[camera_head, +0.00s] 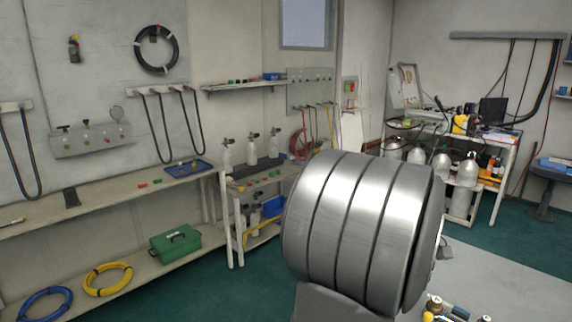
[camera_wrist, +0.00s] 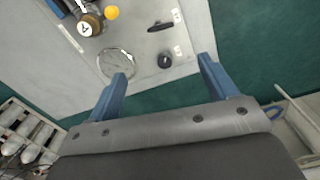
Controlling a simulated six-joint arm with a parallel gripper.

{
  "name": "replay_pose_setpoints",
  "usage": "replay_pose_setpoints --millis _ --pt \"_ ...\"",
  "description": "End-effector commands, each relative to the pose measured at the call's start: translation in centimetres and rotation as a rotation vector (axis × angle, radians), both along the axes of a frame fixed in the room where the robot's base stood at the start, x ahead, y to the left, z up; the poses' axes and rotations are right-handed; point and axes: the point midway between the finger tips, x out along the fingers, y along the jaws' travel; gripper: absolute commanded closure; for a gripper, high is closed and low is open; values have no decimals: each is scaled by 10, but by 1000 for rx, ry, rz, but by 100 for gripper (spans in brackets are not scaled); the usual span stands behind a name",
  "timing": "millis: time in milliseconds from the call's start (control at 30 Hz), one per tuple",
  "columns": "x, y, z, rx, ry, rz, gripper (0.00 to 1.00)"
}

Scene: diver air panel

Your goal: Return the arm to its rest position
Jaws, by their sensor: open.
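My gripper (camera_wrist: 162,67) shows in the wrist view with its two blue fingers spread apart and nothing between them. Ahead of the fingertips is a light grey panel (camera_wrist: 133,62). It carries a round gauge (camera_wrist: 116,62), a black knob (camera_wrist: 164,60), a dark lever (camera_wrist: 164,24), a yellow knob (camera_wrist: 111,12) and a brass valve fitting (camera_wrist: 89,25). The fingers seem apart from these parts. In the head view my large grey arm link fills the lower middle and my gripper does not show.
In the head view, brass fittings (camera_head: 434,304) show at the bottom right edge. A wall bench (camera_head: 110,198) with a green box (camera_head: 175,243) and coiled hoses is at left. A cart (camera_head: 232,183) with bottles and a cluttered table (camera_head: 509,150) stand behind. Green floor (camera_head: 520,250) is open at right.

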Motion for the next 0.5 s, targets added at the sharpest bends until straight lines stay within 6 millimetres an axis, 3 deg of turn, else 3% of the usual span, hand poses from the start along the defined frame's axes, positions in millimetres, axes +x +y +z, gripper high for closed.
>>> replay_pose_setpoints --millis 100,500 --pt "-1 1 -30 5 7 0 22" --pt "-1 0 -110 4 7 0 22"
